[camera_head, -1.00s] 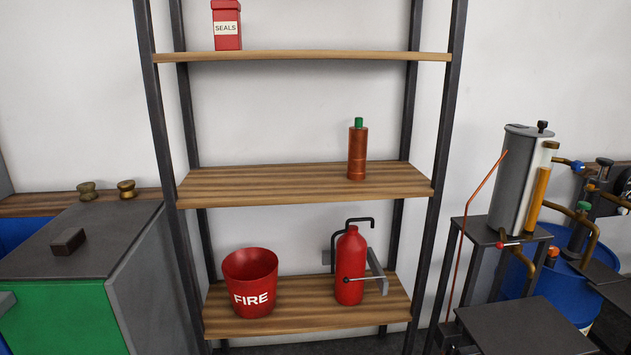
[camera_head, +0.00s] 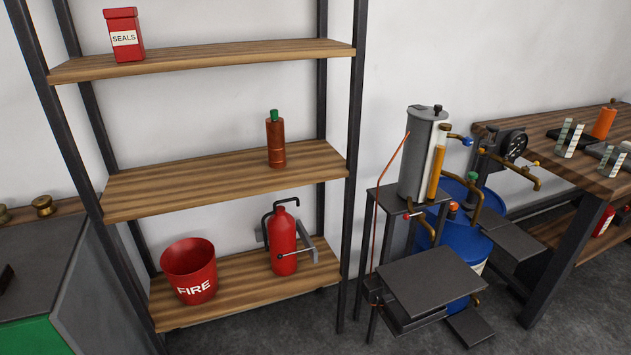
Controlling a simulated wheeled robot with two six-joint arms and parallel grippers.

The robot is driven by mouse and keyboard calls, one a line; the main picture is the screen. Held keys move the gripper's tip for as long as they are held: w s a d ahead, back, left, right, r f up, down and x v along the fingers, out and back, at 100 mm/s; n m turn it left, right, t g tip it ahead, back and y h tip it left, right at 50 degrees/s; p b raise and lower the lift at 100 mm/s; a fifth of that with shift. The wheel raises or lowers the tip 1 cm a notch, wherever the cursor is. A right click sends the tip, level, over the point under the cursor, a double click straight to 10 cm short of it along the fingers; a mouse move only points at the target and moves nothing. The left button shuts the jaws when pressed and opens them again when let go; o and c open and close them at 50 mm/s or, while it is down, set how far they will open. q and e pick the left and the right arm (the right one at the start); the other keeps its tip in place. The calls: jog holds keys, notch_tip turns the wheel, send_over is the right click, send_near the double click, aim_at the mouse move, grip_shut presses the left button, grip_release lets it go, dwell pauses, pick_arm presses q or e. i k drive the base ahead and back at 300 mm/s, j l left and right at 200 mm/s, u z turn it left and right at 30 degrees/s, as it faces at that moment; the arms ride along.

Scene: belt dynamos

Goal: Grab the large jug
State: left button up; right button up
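No thing in view is clearly a large jug. The nearest in kind are a red can-like vessel (camera_head: 283,243) with a black bent handle or spout, on the bottom shelf, and a red bucket (camera_head: 190,271) marked FIRE to its left. Neither of my grippers is in view.
The wooden shelf unit (camera_head: 215,189) also holds a brown bottle (camera_head: 275,141) and a red SEALS box (camera_head: 124,35). A blue drum (camera_head: 468,246) stands behind a dark platform (camera_head: 430,279). A workbench (camera_head: 570,125) is at right. Grey floor (camera_head: 390,340) is open in front.

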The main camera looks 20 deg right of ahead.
aim_at(570, 134)
jog(key=z, duration=1.9)
jog(key=i+l+u, duration=0.35)
jog(key=i+l, duration=0.55)
jog(key=i, duration=0.3)
jog(key=i+l+u, duration=0.3)
jog(key=i+l, duration=0.75)
jog(key=l, duration=0.2)
